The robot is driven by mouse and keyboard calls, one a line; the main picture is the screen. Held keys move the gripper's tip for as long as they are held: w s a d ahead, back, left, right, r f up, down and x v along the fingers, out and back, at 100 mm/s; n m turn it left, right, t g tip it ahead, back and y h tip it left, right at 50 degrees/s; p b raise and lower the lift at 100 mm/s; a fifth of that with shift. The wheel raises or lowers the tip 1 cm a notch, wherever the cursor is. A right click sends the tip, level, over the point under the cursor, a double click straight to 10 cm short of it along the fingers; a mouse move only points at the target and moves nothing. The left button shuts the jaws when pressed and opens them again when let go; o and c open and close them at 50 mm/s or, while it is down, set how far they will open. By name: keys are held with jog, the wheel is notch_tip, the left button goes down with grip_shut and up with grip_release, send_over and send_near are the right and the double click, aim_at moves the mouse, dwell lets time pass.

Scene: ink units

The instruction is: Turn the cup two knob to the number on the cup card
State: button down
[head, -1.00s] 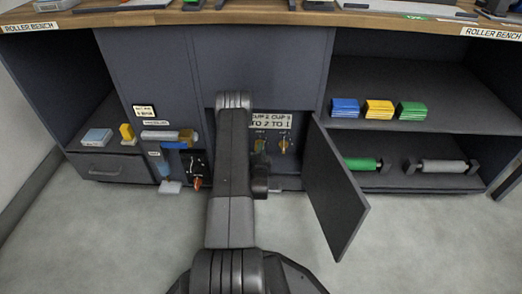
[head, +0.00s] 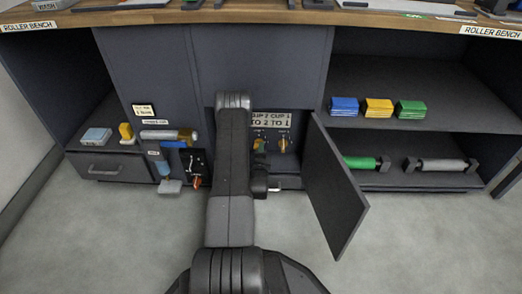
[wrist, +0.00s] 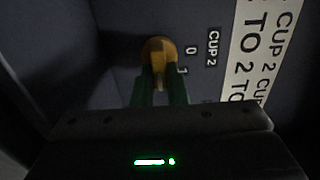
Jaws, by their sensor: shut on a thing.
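The cup two knob (wrist: 158,52) is a yellow-orange dial beside the printed "CUP 2" label, with the marks 0 and 1 visible next to it. My gripper (wrist: 160,82) has its two green fingers on either side of the knob's bar and is shut on it. The fingers hide part of the dial, and I cannot tell which mark its pointer meets. The cup card (head: 270,122) sits above the knobs and reads "CUP 2 TO 2" and "CUP 1 TO 1". It also shows in the wrist view (wrist: 257,55). In the head view my arm partly covers the knob.
An open cabinet door (head: 335,190) stands out to the right of my arm. Another orange-handled control (head: 196,181) and a blue fixture (head: 171,160) are to the left.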

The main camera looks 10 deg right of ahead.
jog(key=shift+f, duration=0.1)
jog(key=c, duration=1.4)
grip_release()
jog(key=shift+c, duration=0.2)
jog(key=shift+s, duration=0.1)
jog(key=p+v, duration=0.4)
jog(key=v, duration=0.9)
jog(key=shift+s, duration=0.35)
jog(key=shift+a, duration=0.1)
jog(key=b+x, duration=0.4)
jog(key=x, duration=1)
jog(key=shift+s, duration=0.1)
